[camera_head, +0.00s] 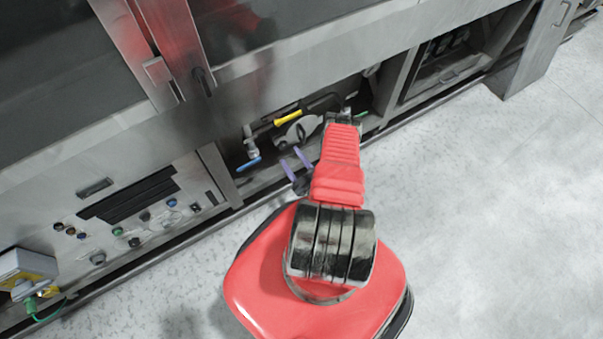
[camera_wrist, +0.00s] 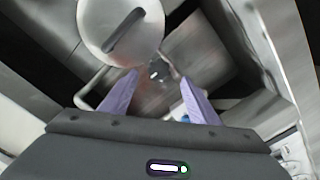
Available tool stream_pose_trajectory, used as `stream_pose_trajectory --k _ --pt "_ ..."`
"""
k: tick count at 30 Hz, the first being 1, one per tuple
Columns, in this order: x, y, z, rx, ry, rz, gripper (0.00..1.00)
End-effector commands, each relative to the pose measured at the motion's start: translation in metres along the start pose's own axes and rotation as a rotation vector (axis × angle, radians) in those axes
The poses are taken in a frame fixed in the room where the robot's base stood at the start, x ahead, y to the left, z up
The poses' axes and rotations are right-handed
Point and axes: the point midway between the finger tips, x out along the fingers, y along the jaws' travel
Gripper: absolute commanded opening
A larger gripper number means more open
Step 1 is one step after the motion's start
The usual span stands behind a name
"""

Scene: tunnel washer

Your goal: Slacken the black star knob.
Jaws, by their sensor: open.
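I cannot make out a black star knob for certain in either view. My gripper (camera_head: 294,161) has two purple fingers and is open. It is at the low opening in the machine's front, and in the wrist view its fingers (camera_wrist: 160,78) stand apart with nothing held between them. A round pale metal disc (camera_wrist: 143,22) with a dark bar across it lies beyond the left fingertip. A small dark spot with a bright centre shows between the fingertips, too blurred to name.
In the opening are a yellow handle (camera_head: 288,117) and a blue lever (camera_head: 248,164). A control panel (camera_head: 140,215) with several buttons is at the left. A metal post (camera_head: 218,172) edges the opening. Open floor (camera_head: 480,220) lies at the right.

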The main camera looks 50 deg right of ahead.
Motion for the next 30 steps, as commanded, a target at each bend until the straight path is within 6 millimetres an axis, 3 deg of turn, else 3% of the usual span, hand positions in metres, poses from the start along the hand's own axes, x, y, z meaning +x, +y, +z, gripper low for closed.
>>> stream_pose_trajectory --k 18,30 --pt "-0.068 0.0 0.001 0.001 -0.003 0.0 0.55" --pt "-0.079 -0.002 0.0 0.0 0.0 -0.002 0.55"
